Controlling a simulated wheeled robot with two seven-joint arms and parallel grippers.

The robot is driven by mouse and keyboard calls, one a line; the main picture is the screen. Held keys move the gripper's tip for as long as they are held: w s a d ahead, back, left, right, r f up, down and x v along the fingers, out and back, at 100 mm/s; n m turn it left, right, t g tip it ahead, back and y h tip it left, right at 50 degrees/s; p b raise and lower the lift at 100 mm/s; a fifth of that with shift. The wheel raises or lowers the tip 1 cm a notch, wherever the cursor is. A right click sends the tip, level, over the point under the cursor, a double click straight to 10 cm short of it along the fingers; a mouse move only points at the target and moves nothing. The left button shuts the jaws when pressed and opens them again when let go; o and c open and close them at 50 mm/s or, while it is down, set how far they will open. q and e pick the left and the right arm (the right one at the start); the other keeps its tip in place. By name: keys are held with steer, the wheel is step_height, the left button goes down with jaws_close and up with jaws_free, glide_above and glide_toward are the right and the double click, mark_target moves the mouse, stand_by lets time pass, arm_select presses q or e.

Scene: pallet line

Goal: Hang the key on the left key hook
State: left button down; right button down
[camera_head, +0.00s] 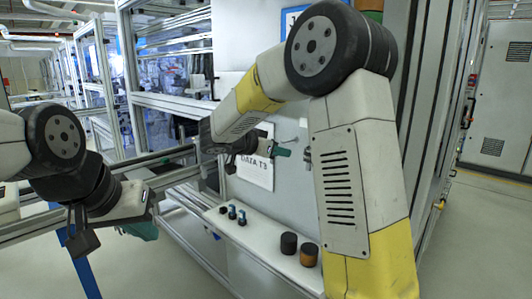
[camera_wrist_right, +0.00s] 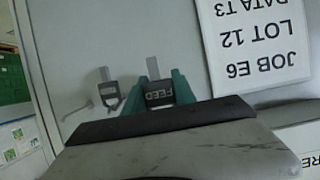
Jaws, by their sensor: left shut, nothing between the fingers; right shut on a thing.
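My right gripper (camera_wrist_right: 160,92) is shut on a key whose dark tag (camera_wrist_right: 159,95) reads FEED, upside down in the right wrist view. A grey metal piece (camera_wrist_right: 152,68) shows just beyond the tag. Beside it on the grey panel is a second grey and dark key-like piece (camera_wrist_right: 109,93), with a thin curved metal hook (camera_wrist_right: 88,106) near it. I cannot tell whether the held key touches any hook. In the head view my right gripper (camera_head: 278,152) is close to the panel; the key there is too small to tell. My left gripper (camera_head: 145,230) is shut and empty at lower left.
A white sign (camera_head: 254,170) is on the panel; it also shows in the right wrist view (camera_wrist_right: 255,45). Below, a white shelf (camera_head: 262,252) holds small blue-black pieces (camera_head: 232,213), a black cylinder (camera_head: 289,243) and an orange-sided one (camera_head: 309,255). Metal rails (camera_head: 165,178) run near my left arm.

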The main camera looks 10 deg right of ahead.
mark_target(296, 151)
steer(key=shift+w+d+f, duration=0.1)
steer(key=shift+w+d, duration=0.65)
steer(key=shift+d, duration=0.2)
steer(key=shift+w+d+f, duration=0.1)
steer(key=shift+w+d, duration=0.6)
steer(key=shift+d, duration=0.2)
steer(key=shift+w+d+f, duration=0.35)
steer(key=shift+d+f, duration=0.05)
steer(key=shift+d, duration=0.05)
steer(key=c, duration=0.9)
jaws_free()
